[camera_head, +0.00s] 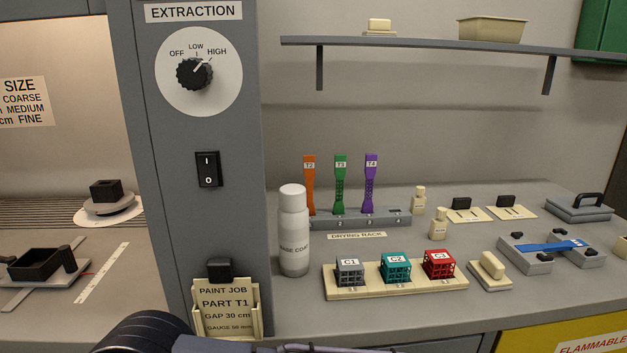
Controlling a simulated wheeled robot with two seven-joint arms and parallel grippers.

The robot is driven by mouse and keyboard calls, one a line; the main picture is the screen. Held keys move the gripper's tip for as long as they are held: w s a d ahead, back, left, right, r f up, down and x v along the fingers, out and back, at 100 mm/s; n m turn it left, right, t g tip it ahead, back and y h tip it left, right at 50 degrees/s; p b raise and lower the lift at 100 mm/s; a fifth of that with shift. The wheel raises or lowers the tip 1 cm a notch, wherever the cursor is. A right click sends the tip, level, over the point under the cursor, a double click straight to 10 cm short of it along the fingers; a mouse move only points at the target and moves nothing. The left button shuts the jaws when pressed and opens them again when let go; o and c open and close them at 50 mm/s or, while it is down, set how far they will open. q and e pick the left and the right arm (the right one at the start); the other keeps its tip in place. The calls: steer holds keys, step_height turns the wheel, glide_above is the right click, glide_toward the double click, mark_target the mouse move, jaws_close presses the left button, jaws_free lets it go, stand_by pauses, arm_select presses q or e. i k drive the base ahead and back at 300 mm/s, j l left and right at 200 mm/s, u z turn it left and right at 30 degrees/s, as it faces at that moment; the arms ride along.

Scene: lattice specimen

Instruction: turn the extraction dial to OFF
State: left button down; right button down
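The extraction dial (195,74) is a black ribbed knob on a round white plate (228,98), under the EXTRACTION sign (194,11) on a grey panel. OFF is printed at its upper left, LOW at the top and HIGH at the upper right. The white mark on the knob points to the upper right, towards HIGH. Nothing touches the dial. Neither of my grippers shows; only a dark part of one of my arms crosses the bottom edge, well below the dial.
A black rocker switch (208,169) sits below the dial. A PAINT JOB card holder (225,308) is lower on the panel. A white bottle (293,235) stands right of the panel, before the drying rack (362,219). A shelf (440,45) projects at upper right. The space before the dial looks clear.

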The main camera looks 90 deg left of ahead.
mark_target(194, 73)
steer(key=u, duration=3.5)
